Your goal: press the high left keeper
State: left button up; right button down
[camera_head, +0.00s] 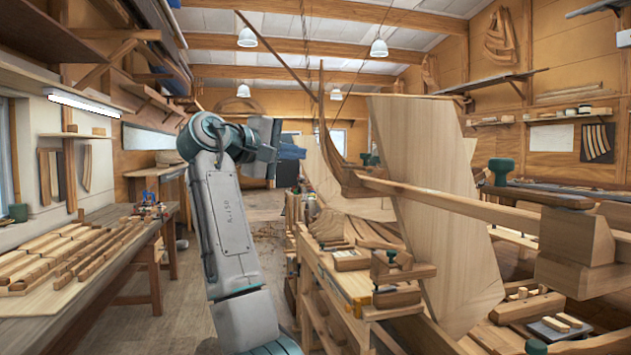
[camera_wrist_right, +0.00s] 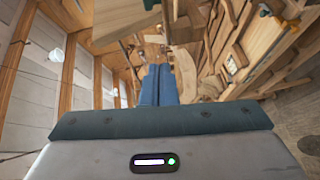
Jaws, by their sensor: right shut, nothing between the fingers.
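Several wooden clamp-like pieces with dark green knobs are in the head view. One small green-topped piece (camera_head: 370,159) is high and left, beside the tall plywood panel. A larger green knob (camera_head: 501,170) is high and right, on the long rail. A lower green-topped clamp (camera_head: 391,258) is on the bench front. I cannot tell for certain which one is the high left keeper. My right gripper (camera_head: 291,152) is shut and empty, in the air left of the high left green-topped piece. Its blue fingers (camera_wrist_right: 158,85) show together in the wrist view. My left gripper is not in view.
A tall plywood panel (camera_head: 440,200) and a long wooden rail (camera_head: 450,199) fill the right side. A workbench (camera_head: 335,290) with wood offcuts is below. A left bench (camera_head: 60,320) holds wood strips. The floor (camera_head: 180,300) between is open.

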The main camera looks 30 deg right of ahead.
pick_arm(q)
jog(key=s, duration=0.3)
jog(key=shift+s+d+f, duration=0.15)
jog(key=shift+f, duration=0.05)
pick_arm(e)
jog(key=shift+s+a+r+m, duration=0.15)
jog(key=shift+s+a+r, duration=0.05)
jog(key=shift+s+r, duration=0.25)
jog(key=shift+s+a+r+m, duration=0.2)
jog(key=shift+s+r, duration=0.1)
jog(key=shift+r, duration=0.25)
jog(key=shift+d, duration=0.1)
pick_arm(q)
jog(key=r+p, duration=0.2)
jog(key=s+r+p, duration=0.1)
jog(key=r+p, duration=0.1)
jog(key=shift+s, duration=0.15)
pick_arm(e)
jog(key=d+f, duration=0.2)
jog(key=d, duration=1.1)
jog(key=shift+w, duration=0.4)
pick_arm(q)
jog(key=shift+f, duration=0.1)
pick_arm(e)
jog(key=shift+a, duration=0.1)
